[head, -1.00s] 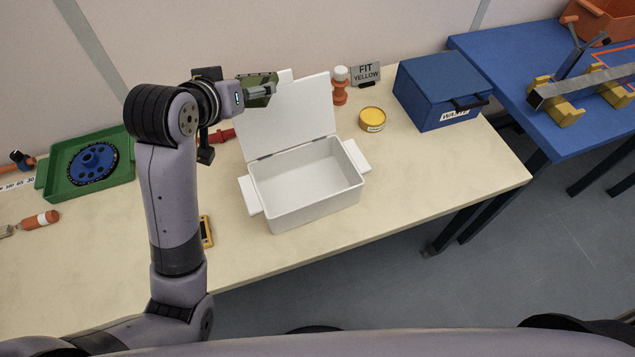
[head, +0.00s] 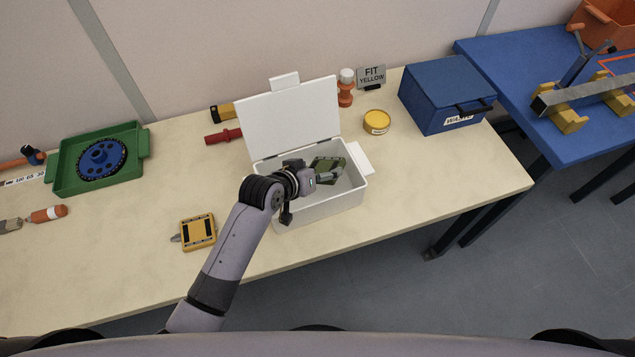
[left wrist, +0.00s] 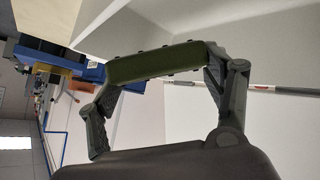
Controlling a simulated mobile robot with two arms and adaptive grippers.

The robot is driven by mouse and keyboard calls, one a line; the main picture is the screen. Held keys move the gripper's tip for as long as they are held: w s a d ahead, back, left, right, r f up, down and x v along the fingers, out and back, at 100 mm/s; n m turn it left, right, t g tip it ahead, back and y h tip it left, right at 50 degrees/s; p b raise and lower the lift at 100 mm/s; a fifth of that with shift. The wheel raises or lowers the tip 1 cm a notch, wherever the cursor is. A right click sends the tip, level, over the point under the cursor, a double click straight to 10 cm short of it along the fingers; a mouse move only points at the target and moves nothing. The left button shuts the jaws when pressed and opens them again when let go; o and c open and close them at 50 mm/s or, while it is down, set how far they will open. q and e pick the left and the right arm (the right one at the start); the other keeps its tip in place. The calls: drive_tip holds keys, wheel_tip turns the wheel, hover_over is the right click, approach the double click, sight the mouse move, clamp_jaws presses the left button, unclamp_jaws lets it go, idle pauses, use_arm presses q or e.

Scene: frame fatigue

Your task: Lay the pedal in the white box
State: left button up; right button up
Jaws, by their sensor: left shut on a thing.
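The white box (head: 354,204) stands open on the bench, its lid (head: 288,118) tilted back behind it. My left gripper (head: 329,175) is over the box's opening and shut on a green pedal (head: 322,163). The pedal appears within the box's opening; I cannot tell whether it touches the floor. In the left wrist view the green pedal (left wrist: 155,64) sits between the fingers, with pale box walls around it. A second, yellow pedal (head: 197,231) lies on the bench left of my arm. My right gripper is not in view.
A red-handled tool (head: 224,136) lies behind left. A green tray (head: 70,178) holds a blue chainring (head: 102,160). The bench's front right is clear.

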use_arm(q)
drive_tip(key=shift+f, duration=2.8)
drive_tip(key=shift+f, duration=0.1)
drive_tip(key=o, duration=1.4)
drive_tip(key=shift+o, duration=0.2)
drive_tip(key=shift+r, duration=0.2)
drive_tip(key=v, duration=1.2)
drive_tip(key=shift+f, duration=0.1)
